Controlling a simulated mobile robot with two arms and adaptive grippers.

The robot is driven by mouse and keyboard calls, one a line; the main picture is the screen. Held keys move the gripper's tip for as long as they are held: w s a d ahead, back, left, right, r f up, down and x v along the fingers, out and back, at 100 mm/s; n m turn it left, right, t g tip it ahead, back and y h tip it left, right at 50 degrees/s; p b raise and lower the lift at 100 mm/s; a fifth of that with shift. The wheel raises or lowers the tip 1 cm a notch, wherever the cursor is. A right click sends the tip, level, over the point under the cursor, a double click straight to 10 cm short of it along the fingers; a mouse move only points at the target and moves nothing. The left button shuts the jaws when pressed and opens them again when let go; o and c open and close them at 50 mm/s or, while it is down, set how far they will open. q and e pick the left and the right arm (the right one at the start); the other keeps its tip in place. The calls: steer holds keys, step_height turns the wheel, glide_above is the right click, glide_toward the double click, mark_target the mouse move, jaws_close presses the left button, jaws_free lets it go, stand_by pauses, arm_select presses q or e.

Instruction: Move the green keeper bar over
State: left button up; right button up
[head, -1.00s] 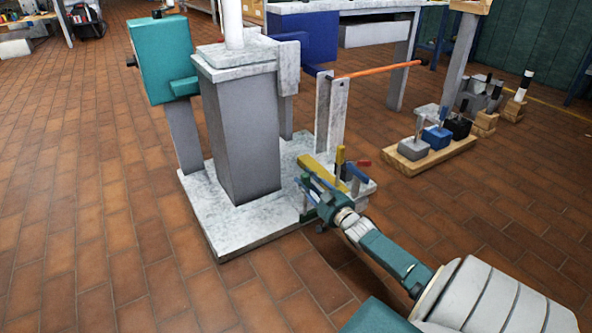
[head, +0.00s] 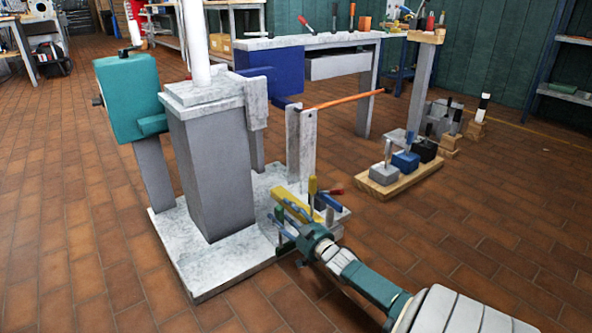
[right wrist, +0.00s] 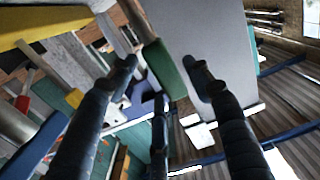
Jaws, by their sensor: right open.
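A green bar (right wrist: 167,68), apparently the keeper bar, shows end-on in the right wrist view, between the fingertips and beyond them. In the head view a small green part (head: 284,236) is at the edge of the pale base plate, partly hidden by my gripper. My right gripper (head: 285,216) is at that edge, beside the green part. In the right wrist view its dark fingers (right wrist: 163,75) are spread on both sides of the green bar, with a gap showing. I cannot tell whether any finger touches it. My left gripper is out of view.
A grey pedestal (head: 210,165) rises from the base plate (head: 200,262). An orange rod (head: 340,98) sticks out above. The tiled floor at left is clear.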

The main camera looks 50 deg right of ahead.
steer(key=v, duration=1.1)
steer(key=shift+d, duration=0.1)
